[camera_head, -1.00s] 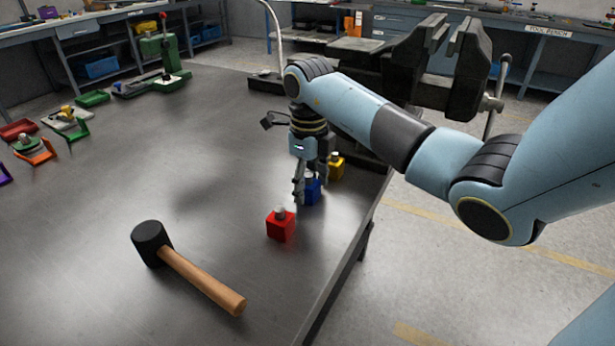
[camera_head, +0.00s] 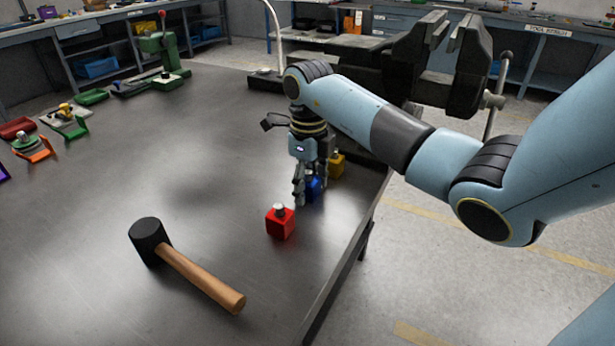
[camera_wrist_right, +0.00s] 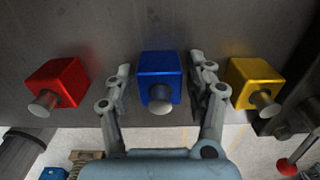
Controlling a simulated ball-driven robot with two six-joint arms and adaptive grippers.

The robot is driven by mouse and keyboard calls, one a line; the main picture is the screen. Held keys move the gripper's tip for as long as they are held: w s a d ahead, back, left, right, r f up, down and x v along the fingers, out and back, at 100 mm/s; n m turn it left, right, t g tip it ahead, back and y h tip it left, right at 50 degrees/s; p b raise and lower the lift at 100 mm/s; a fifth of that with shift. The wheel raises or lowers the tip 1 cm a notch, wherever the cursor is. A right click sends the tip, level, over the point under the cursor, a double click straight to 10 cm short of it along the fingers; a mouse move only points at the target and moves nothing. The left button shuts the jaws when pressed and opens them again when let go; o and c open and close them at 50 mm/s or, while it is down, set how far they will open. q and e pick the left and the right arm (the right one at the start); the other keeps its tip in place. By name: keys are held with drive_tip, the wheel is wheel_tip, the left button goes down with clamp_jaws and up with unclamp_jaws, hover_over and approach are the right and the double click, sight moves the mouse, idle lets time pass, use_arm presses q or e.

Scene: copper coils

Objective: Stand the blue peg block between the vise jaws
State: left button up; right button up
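The blue peg block (camera_head: 314,188) stands on the bench near its right edge, its pale peg pointing up. It also shows in the right wrist view (camera_wrist_right: 160,76), between the two fingers. My right gripper (camera_head: 310,186) points down over it, one finger on each side. In the wrist view my right gripper (camera_wrist_right: 160,66) is open, with a narrow gap between each finger and the block. The dark vise (camera_head: 440,66) is at the upper right, its jaws apart with an empty gap between them. My left gripper is not in view.
A red peg block (camera_head: 280,223) and a yellow one (camera_head: 337,166) stand on either side of the blue block. A mallet (camera_head: 190,268) lies at the front of the bench (camera_head: 90,240). A green press (camera_head: 160,60) stands far left. The bench's middle is clear.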

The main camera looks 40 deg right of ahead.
sight(309, 171)
drive_tip(key=c, duration=0.9)
drive_tip(key=shift+c, duration=0.2)
drive_tip(key=shift+r+p, duration=1.95)
drive_tip(key=shift+r, duration=0.6)
